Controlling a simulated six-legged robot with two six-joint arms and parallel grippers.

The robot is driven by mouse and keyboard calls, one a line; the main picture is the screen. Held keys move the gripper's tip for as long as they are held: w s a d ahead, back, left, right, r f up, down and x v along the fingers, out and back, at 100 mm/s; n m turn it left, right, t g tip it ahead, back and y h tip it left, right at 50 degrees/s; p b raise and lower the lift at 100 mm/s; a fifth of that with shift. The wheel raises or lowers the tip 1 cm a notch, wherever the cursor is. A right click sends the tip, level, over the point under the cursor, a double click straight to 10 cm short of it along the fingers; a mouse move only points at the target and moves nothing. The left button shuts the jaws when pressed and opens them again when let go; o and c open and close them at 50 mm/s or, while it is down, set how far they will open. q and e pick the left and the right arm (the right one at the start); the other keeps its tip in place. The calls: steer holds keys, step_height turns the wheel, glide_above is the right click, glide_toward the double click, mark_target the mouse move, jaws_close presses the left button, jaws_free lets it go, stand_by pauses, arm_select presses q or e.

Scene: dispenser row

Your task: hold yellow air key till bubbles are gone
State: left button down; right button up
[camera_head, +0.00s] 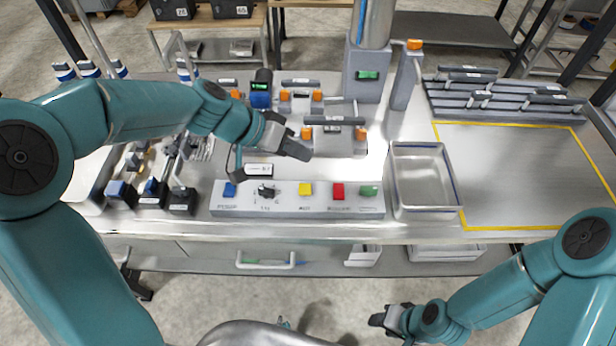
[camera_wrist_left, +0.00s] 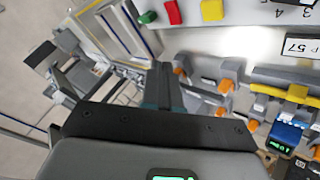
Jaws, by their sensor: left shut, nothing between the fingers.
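The yellow key (camera_head: 306,189) sits on a pale key panel (camera_head: 285,208) at the front of the bench, between a black knob and the red key. It also shows at the top of the left wrist view (camera_wrist_left: 212,10). My left gripper (camera_head: 296,149) is shut and empty. It hangs behind and above the panel, apart from the yellow key. In the left wrist view its dark fingers (camera_wrist_left: 164,84) point toward the panel side. My right gripper (camera_head: 388,318) is low in front of the bench; its jaws are too small to read. I cannot make out any bubbles.
Red (camera_head: 338,191), green (camera_head: 369,191) and blue (camera_head: 230,189) keys share the panel. A metal tray (camera_head: 424,178) stands to its right. Grey handles with orange ends and a tall column (camera_head: 368,72) stand behind. The yellow-outlined area (camera_head: 525,170) at right is clear.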

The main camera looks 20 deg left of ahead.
arm_select(q)
steer(key=b, duration=0.6)
glide_above(301, 188)
step_height(301, 188, down, 8)
steer(key=shift+f, duration=0.1)
steer(key=shift+s+a+f+b, duration=0.1)
steer(key=shift+f+b, duration=0.25)
steer(key=shift+b, duration=0.2)
arm_select(e)
step_height(301, 188, down, 7)
steer(key=shift+w, duration=0.35)
steer(key=shift+f, duration=0.1)
steer(key=shift+f, duration=0.1)
stand_by(0.8)
